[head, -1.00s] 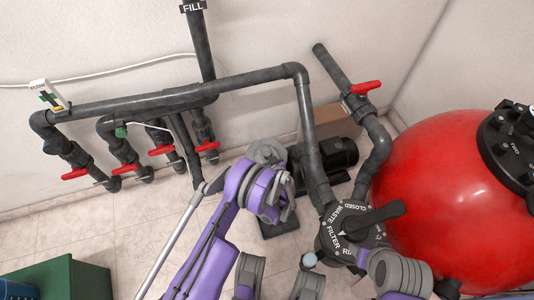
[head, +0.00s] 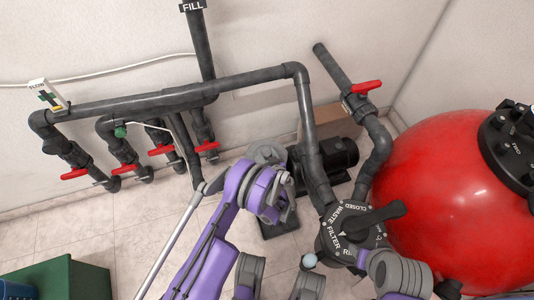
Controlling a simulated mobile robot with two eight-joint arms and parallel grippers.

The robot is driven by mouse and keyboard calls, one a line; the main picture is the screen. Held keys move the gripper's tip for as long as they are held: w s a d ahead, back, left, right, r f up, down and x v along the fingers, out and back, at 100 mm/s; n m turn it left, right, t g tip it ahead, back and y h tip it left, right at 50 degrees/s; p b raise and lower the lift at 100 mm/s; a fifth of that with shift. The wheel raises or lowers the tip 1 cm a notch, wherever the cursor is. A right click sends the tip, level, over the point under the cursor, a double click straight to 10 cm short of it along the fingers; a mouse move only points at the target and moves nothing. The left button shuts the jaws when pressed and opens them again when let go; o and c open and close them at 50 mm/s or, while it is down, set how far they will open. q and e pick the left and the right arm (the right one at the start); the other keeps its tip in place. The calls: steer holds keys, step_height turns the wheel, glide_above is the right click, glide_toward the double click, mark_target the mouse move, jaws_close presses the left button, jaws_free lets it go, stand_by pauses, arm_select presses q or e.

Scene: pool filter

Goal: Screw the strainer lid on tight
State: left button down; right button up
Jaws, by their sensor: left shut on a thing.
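My left arm, purple with grey joints, reaches in from the bottom to the pump (head: 335,160) on the floor. My left gripper (head: 277,208) is at the near end of the pump, over the strainer, mostly hidden by its own wrist. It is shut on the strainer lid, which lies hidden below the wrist. I cannot see the lid's seating or its angle. My right gripper does not show.
Grey pipes rise from the pump and the multiport valve (head: 352,232). The red tank (head: 430,190) stands at the right. Valves with red handles (head: 162,150) line the wall at the left. A green box (head: 60,280) stands at the lower left.

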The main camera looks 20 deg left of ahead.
mark_target(266, 157)
arm_select(q)
steer(key=shift+f+b, duration=1.1)
steer(key=shift+f, duration=0.4)
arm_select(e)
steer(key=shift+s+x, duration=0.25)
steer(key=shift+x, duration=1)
arm_select(q)
steer(key=m+h, duration=0.1)
steer(key=m+t+h+b, duration=0.1)
steer(key=h, duration=0.1)
steer(key=shift+a+m+t, duration=0.2)
steer(key=shift+m+t, duration=0.1)
steer(key=shift+m, duration=0.1)
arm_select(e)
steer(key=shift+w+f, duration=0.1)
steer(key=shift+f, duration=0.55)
arm_select(q)
steer(key=shift+r+m+t+h+b, duration=0.1)
steer(key=shift+m+t+h+b, duration=0.2)
steer(key=shift+m+h+b, duration=0.5)
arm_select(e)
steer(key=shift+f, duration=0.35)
arm_select(q)
steer(key=shift+c, duration=1)
jaws_free()
steer(key=shift+d, duration=0.1)
steer(key=shift+s, duration=0.1)
